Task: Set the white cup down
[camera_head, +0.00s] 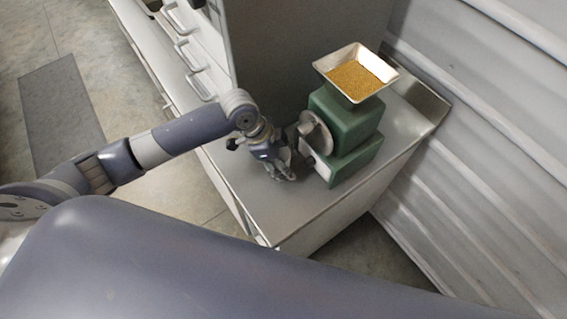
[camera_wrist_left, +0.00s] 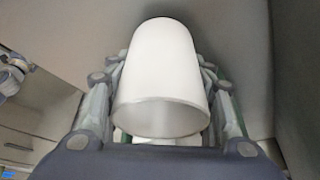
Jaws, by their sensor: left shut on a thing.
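The white cup (camera_wrist_left: 162,70) fills the middle of the left wrist view, between the fingers of my left gripper (camera_wrist_left: 165,105). Its wider end is toward the bottom of that picture and its rounded, narrower end toward the top. The fingers are shut on its sides. In the head view my left gripper (camera_head: 282,170) is low over the metal counter (camera_head: 285,215), just left of the green grinder (camera_head: 345,130). There the cup is mostly hidden and hard to make out. I cannot tell whether it touches the counter. My right gripper is not in view.
The green machine carries a metal hopper tray (camera_head: 375,60) of golden-brown granules and a round grey disc on its left side. A corrugated wall (camera_head: 470,150) stands to the right. A dark grey panel (camera_head: 290,60) rises behind. The counter's front is clear.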

